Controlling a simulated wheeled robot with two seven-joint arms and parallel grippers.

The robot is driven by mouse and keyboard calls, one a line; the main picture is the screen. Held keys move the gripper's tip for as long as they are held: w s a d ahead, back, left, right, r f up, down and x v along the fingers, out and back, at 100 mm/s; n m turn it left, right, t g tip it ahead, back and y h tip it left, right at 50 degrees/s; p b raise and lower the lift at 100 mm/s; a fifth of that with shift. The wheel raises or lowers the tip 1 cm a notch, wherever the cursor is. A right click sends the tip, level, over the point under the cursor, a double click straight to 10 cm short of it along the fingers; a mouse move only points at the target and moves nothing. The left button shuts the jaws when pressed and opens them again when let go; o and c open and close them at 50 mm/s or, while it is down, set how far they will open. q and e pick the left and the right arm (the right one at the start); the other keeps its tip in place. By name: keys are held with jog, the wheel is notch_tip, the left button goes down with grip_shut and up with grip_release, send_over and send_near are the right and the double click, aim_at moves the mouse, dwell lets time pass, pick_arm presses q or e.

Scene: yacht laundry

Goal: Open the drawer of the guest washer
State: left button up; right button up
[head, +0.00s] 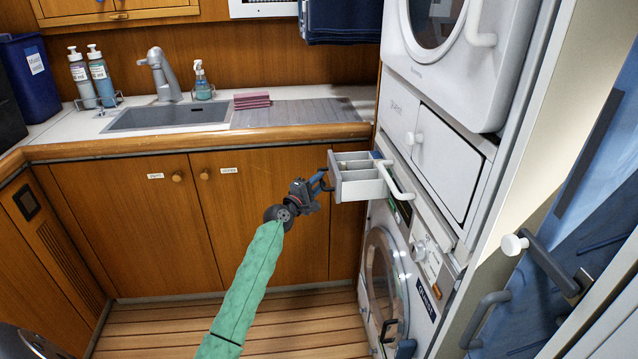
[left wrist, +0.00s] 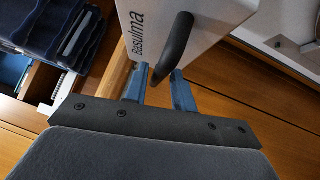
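The washer drawer (head: 362,188) is pulled out from the lower machine of the stack on the right, and its open compartments show from above. In the left wrist view its white front (left wrist: 215,22) carries the word "Basulma" and a dark curved handle (left wrist: 176,48). My left gripper (head: 322,182) is at this handle, to the left of the drawer. My right gripper is not in view.
A white dryer (head: 455,60) sits above. A counter with a sink (head: 165,117) is behind my left arm. Wooden cabinet doors (head: 165,220) stand below it. Bare plank floor (head: 310,325) lies in front.

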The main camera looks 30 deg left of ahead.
pick_arm(q)
jog(key=shift+o, duration=0.4)
